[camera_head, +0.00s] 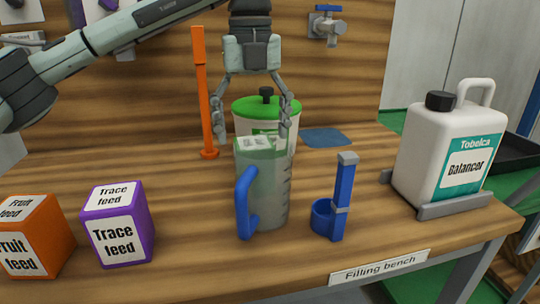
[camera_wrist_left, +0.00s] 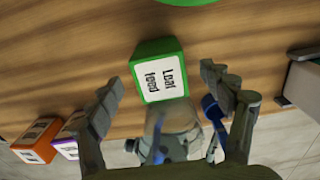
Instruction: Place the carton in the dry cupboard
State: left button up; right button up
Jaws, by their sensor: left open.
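My left gripper (camera_head: 253,134) is open and points down over the bench, in front of the green-lidded tub. A green Leaf feed carton (camera_wrist_left: 158,72) stands beyond and between its spread fingers (camera_wrist_left: 165,100) in the left wrist view; no contact shows. In the head view its labelled top (camera_head: 257,143) shows above the clear jug, which hides most of it. A purple Trace feed carton (camera_head: 118,226) and an orange Fruit feed carton (camera_head: 32,237) stand at the left. I cannot identify a dry cupboard in these views.
A clear jug (camera_head: 271,195) with a blue handle stands in front of the green carton. A blue scoop-like tool (camera_head: 342,205) is right of it.

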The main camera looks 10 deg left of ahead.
pick_arm(q)
jog(key=f, duration=0.6)
jog(key=shift+s+d+f+p, duration=0.1)
jog(key=shift+s+f+p, duration=0.2)
jog(key=shift+s+f, duration=0.1)
jog(key=shift+f, duration=0.4)
jog(key=c, duration=1.7)
jog(key=shift+r, duration=0.1)
pick_arm(e)
jog(key=shift+a+f, duration=0.1)
jog(key=shift+f, duration=0.6)
pick_arm(q)
notch_tip(320, 180, up, 13)
jog(key=shift+r+p, duration=0.35)
jog(key=shift+r, duration=2.1)
pick_arm(e)
jog(key=shift+s+f, duration=0.2)
jog(key=shift+f, duration=0.7)
